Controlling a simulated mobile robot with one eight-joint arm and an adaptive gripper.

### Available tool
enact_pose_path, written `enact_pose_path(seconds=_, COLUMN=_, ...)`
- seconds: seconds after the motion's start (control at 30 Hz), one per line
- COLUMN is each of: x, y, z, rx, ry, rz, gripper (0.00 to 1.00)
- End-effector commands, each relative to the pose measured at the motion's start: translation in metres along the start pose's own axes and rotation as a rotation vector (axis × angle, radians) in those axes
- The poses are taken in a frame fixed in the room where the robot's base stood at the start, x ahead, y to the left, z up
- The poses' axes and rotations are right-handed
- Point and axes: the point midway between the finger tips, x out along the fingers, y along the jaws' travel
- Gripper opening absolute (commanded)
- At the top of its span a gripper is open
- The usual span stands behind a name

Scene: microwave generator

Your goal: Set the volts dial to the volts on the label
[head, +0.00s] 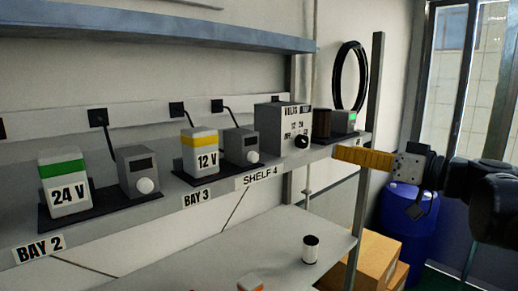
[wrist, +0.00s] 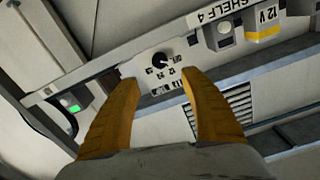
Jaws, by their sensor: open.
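The volts dial is a black knob (head: 302,141) on the front of a grey box (head: 268,126) marked VOLTS, with 12 and 24 printed above the knob. Its pointer direction is too small to read. The wrist view shows the knob (wrist: 160,59) upside down, beyond my fingertips. A white block labelled 12 V (head: 207,161) with a yellow band stands left of the box above the BAY 3 tag (head: 198,197). A block labelled 24 V (head: 69,196) with a green band stands above BAY 2 (head: 39,248). My gripper (head: 338,153) is open and empty, right of the box, apart from the knob.
Grey units with white knobs stand beside both blocks, one (head: 241,146) near the volts box. A unit with a green light (head: 344,121) is at the shelf's right end. A blue barrel (head: 407,216) stands at right.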

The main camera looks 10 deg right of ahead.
Motion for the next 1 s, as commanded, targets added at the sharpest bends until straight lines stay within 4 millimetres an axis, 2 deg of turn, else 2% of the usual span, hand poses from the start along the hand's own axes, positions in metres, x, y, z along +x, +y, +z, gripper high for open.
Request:
enact_pose_path(seconds=0.1, x=0.009, y=-0.001, z=0.0, rx=-0.193, ry=0.0, rz=-0.003, gripper=0.53)
enact_pose_path(seconds=0.23, x=0.017, y=-0.001, z=-0.003, rx=-0.308, ry=0.0, rz=-0.002, gripper=0.53)
enact_pose_path(seconds=0.37, x=0.035, y=-0.002, z=-0.005, rx=-0.319, ry=0.0, rz=-0.004, gripper=0.53)
enact_pose_path(seconds=0.7, x=0.1, y=-0.002, z=-0.006, rx=-0.315, ry=0.0, rz=-0.004, gripper=0.53)
enact_pose_path(seconds=0.83, x=0.114, y=-0.002, z=-0.005, rx=-0.315, ry=0.0, rz=-0.003, gripper=0.53)
enact_pose_path(seconds=1.0, x=0.121, y=-0.001, z=-0.004, rx=-0.315, ry=0.0, rz=-0.001, gripper=0.53)
